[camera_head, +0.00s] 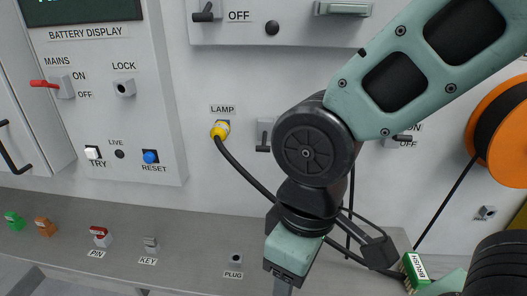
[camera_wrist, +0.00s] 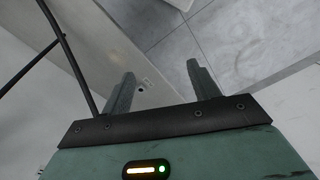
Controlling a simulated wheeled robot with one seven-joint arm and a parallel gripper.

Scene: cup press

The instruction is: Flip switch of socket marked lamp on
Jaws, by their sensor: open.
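The socket marked LAMP (camera_head: 222,123) is on the white wall panel, with a yellow plug (camera_head: 219,130) in it and a black cable running from it. Just right of it is a grey switch (camera_head: 264,128) with a black lever that hangs low. My arm covers the area right of this switch, so any ON/OFF marks there are hidden. My gripper (camera_head: 282,287) hangs below and right of the switch, pointing down, its tips cut off by the picture's lower edge. In the wrist view my gripper (camera_wrist: 160,76) has its two fingers apart with nothing between them.
A grey ledge (camera_head: 190,240) with PIN, KEY and PLUG items runs below the panel. Black cables pass behind my gripper. Another switch (camera_head: 393,141) and an orange reel (camera_head: 497,130) are on the right. A green BRUSH box (camera_head: 415,268) is at lower right.

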